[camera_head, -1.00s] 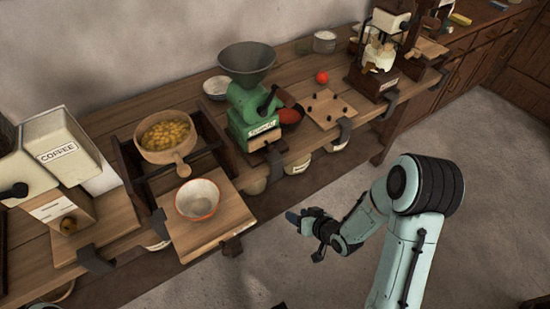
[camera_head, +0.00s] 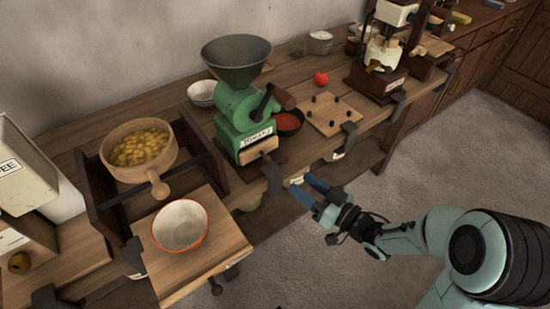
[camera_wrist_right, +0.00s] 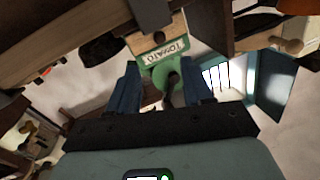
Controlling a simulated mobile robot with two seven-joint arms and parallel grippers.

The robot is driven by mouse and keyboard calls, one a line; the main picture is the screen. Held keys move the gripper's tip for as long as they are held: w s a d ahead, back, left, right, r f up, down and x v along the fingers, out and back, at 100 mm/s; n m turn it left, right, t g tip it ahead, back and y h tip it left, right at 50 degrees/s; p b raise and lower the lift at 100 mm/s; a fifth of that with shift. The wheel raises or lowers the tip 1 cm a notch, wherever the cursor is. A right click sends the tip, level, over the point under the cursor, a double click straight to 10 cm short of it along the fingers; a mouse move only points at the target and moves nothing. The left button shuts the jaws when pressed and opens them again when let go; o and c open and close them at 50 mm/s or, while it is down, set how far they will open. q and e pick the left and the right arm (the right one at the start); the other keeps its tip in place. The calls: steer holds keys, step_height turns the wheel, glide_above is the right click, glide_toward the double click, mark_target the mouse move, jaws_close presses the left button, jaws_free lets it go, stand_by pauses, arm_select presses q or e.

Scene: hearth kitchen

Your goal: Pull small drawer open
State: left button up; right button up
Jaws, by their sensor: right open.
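The small drawer (camera_head: 258,150) is a pale wooden front low on the green mill labelled "TOMATO" (camera_head: 242,110), on the workbench. It looks shut, with a small knob on its front. My right gripper (camera_head: 309,188), with blue fingers, is open and empty in front of the bench edge, to the right of and nearer than the drawer, not touching it. In the right wrist view the mill appears upside down, with the drawer front (camera_wrist_right: 152,36) above the label, beyond my open fingers. My left gripper is not in view.
Dark clamps (camera_head: 272,178) hang over the bench edge near the drawer. A bowl of red sauce (camera_head: 287,122) and a pegged board (camera_head: 334,115) stand right of the mill. A white bowl (camera_head: 179,225) sits on a board at left. The floor in front is clear.

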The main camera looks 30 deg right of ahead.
mark_target(270, 161)
steer(key=b+x, duration=0.1)
steer(key=x, duration=1)
steer(key=shift+f, duration=0.1)
jaws_close()
